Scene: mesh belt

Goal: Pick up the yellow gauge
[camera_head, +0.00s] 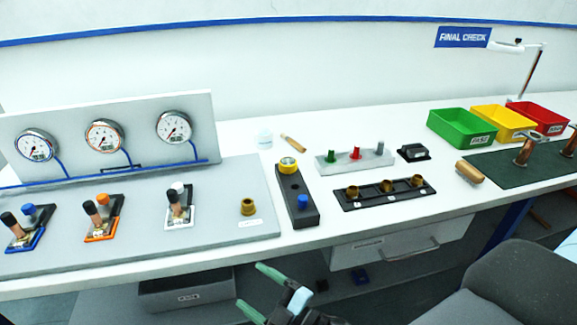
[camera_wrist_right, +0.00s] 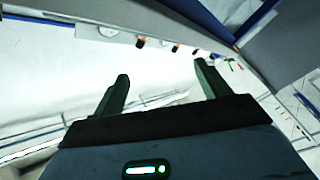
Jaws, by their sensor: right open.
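The yellow gauge (camera_head: 288,166) is a small round piece at the far end of a dark block (camera_head: 297,196) on the bench. A blue knob sits on the near end of that block. My right gripper (camera_head: 254,288) is open and empty, low in front of the bench's front edge, apart from the gauge. Its two green fingers (camera_wrist_right: 160,88) also show spread in the right wrist view, with nothing between them. I cannot make out the yellow gauge in the right wrist view. My left gripper is not in view.
Left of the block is a grey board (camera_head: 150,245) with dial gauges and clamps. To the right are a black rack (camera_head: 384,194) with brass fittings, a light peg block (camera_head: 354,160) and a wooden brush (camera_head: 469,171). Green (camera_head: 462,143), yellow and red bins stand back right. A chair (camera_head: 500,285) is front right.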

